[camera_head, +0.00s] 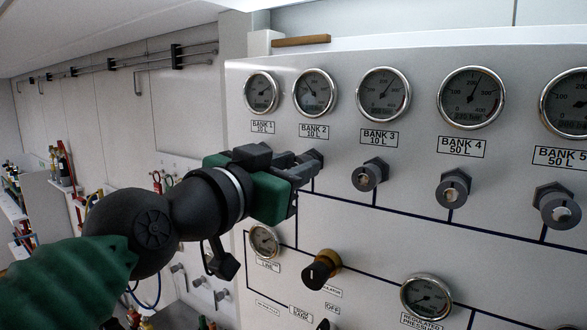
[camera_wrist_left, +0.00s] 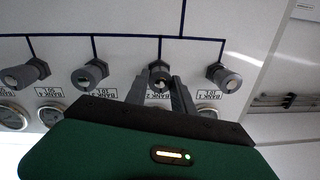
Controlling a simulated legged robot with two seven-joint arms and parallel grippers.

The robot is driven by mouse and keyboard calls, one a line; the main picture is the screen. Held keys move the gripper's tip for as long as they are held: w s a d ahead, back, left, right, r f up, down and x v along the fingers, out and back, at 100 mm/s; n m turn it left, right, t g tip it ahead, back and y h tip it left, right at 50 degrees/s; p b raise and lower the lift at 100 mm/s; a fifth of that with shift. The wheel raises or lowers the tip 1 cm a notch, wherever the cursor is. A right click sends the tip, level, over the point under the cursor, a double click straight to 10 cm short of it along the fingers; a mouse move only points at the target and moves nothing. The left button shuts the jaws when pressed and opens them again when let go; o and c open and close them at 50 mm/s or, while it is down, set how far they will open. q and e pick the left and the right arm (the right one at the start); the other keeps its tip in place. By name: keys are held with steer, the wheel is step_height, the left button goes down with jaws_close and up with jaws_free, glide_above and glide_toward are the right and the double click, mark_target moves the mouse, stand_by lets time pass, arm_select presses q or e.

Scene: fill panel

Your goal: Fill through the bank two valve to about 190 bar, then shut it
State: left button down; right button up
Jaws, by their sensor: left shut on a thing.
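The bank two valve (camera_head: 313,158) is a dark grey knob below the BANK 2 label and its round gauge (camera_head: 315,92). My left gripper (camera_head: 303,168) reaches it from the left and is shut on it, partly hiding it. In the left wrist view the two fingers (camera_wrist_left: 160,86) stand on either side of the valve (camera_wrist_left: 160,70). The line gauge (camera_head: 264,240) sits below the gripper. Its needle is too small to read. My right gripper is not in view.
Bank three (camera_head: 370,174) and bank four (camera_head: 453,187) valves stand to the right. The bank one valve (camera_wrist_left: 222,76) shows beside my fingers in the wrist view. A black and yellow regulator knob (camera_head: 321,270) and the regulated pressure gauge (camera_head: 427,297) are lower on the panel.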

arm_select(q)
steer(key=n, duration=1.4)
steer(key=n+g, duration=0.1)
steer(key=n, duration=0.7)
steer(key=shift+w+a+f+h, duration=0.1)
steer(key=shift+w+f+h, duration=0.05)
steer(key=shift+f+h, duration=0.25)
stand_by(0.3)
steer(key=c, duration=1.2)
jaws_free()
steer(key=shift+c, duration=0.2)
steer(key=shift+o, duration=0.7)
steer(key=shift+w, duration=0.2)
steer(key=shift+r, duration=0.1)
